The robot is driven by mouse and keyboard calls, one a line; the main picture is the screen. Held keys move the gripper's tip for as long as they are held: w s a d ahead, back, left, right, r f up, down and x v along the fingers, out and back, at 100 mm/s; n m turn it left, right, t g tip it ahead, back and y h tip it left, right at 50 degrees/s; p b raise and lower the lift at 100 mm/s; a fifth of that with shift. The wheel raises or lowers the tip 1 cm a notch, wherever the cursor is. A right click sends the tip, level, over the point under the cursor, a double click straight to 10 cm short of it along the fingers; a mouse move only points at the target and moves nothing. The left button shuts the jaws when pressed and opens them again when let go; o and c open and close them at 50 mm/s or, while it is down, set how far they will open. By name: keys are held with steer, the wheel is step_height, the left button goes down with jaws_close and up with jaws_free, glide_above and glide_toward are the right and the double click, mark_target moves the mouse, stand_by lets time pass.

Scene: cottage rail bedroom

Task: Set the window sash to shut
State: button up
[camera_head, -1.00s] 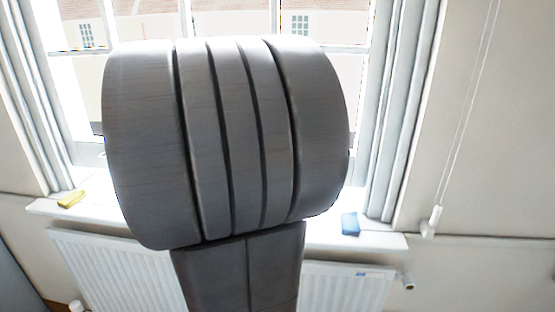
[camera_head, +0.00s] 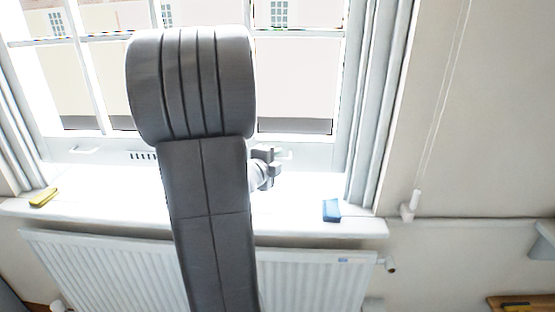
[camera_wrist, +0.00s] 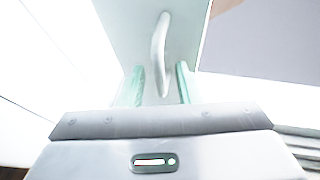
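The window sash (camera_head: 110,152) is a white frame with panes. Its bottom rail runs just above the sill in the head view; I cannot tell whether a gap lies under it. A pale lift handle (camera_head: 83,150) is on the rail's left. Another handle is on the right, largely hidden by my gripper (camera_head: 268,165). In the wrist view a curved white handle (camera_wrist: 160,55) stands out from a pale surface. My gripper's two greenish fingers (camera_wrist: 161,84) are apart, one on each side of the handle's near end. I cannot see contact with the handle.
A yellow object (camera_head: 44,197) and a blue block (camera_head: 332,210) lie on the white sill (camera_head: 290,215). A white radiator (camera_head: 100,270) is below. A blind cord with a white pull (camera_head: 413,200) hangs at the right. My arm hides the sill's middle.

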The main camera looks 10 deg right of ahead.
steer(key=shift+w+d+f, duration=0.1)
steer(key=shift+w+d, duration=0.2)
steer(key=shift+w, duration=0.1)
jaws_close()
